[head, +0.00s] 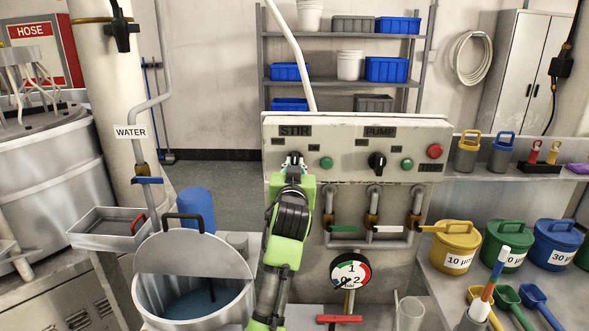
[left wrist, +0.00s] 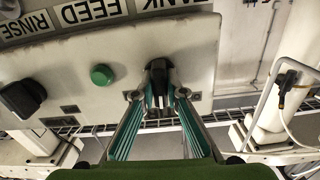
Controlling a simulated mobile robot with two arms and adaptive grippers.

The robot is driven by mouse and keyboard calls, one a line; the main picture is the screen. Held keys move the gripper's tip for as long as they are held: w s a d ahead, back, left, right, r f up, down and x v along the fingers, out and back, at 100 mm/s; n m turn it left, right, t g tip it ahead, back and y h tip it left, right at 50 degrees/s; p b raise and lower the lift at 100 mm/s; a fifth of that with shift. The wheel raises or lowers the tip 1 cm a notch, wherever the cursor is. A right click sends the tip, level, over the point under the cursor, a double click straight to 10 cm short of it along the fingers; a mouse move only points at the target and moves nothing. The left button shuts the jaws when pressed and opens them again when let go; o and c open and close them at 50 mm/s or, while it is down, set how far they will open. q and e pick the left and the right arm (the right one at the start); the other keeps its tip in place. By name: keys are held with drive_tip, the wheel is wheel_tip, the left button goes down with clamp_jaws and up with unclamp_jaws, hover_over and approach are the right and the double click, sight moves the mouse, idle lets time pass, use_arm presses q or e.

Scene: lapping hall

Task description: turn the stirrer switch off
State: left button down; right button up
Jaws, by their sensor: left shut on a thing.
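The grey control panel (head: 350,135) has a section marked STIR on the left and one marked PUMP on the right. My left gripper (head: 293,164) is at the panel below the STIR label and hides most of the stirrer switch. In the left wrist view, which is upside down, the stirrer switch is a black knob (left wrist: 158,73) between the two fingers of my left gripper (left wrist: 158,97). The gripper is shut on this knob. Which setting the knob points to is hard to tell. My right gripper is not in view.
Beside the stirrer switch is a green button (head: 326,163). The black pump knob (head: 377,161), another green button (head: 407,163) and a red button (head: 435,151) are further right. Valves and a pressure gauge (head: 350,272) are below. A lidded bucket (head: 193,290) stands left of my arm.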

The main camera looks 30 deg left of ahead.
use_arm(q)
drive_tip(key=shift+f+n, duration=0.1)
drive_tip(key=shift+n, duration=0.3)
drive_tip(key=c, duration=2)
unclamp_jaws()
drive_tip(key=shift+c, duration=0.2)
drive_tip(key=shift+s+d, duration=0.1)
drive_tip(key=v, duration=0.7)
drive_tip(key=shift+s+d, duration=0.1)
